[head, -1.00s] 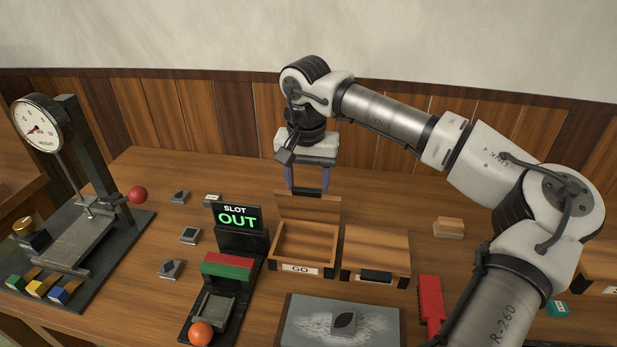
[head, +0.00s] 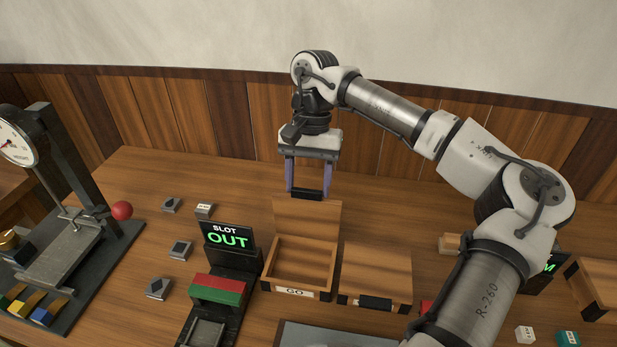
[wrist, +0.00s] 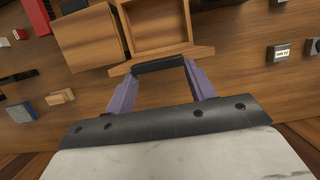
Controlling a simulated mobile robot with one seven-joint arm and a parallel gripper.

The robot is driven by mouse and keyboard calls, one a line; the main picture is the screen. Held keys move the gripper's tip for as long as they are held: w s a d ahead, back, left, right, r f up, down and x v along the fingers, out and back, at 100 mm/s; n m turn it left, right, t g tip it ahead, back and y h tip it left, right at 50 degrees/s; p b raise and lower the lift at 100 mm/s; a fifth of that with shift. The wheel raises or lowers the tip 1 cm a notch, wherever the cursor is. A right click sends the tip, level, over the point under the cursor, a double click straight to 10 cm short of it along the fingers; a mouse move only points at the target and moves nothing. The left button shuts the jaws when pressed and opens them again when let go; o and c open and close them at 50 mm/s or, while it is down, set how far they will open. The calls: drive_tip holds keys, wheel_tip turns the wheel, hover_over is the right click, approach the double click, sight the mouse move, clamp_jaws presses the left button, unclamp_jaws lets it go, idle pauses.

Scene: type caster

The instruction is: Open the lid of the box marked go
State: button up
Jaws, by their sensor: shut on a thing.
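The wooden box marked GO (head: 295,292) stands on the table in the head view, its front label readable. Its lid (head: 307,220) is swung up at the back, and the inside looks empty. My gripper (head: 307,193) is above the lid's raised edge, its purple fingers shut on the black handle (head: 306,195) from both ends. In the wrist view, the handle (wrist: 159,64) sits between the fingers, beside the lid edge (wrist: 160,55) and the open box (wrist: 160,26).
A second wooden box (head: 376,275), lid down, stands close on the right. The SLOT OUT sign (head: 228,238) and its stand are close on the left. A dial scale (head: 65,250) is at far left. A wooden wall (head: 230,125) rises behind the table.

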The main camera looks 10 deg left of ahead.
drive_tip(key=shift+s+f, duration=0.1)
drive_tip(key=shift+f, duration=0.2)
drive_tip(key=o, duration=1.3)
drive_tip(key=shift+c, duration=0.2)
drive_tip(key=shift+o, duration=0.6)
drive_tip(key=shift+a, duration=0.1)
drive_tip(key=shift+d, duration=0.2)
drive_tip(key=v, duration=1.4)
drive_tip(key=shift+b, duration=0.35)
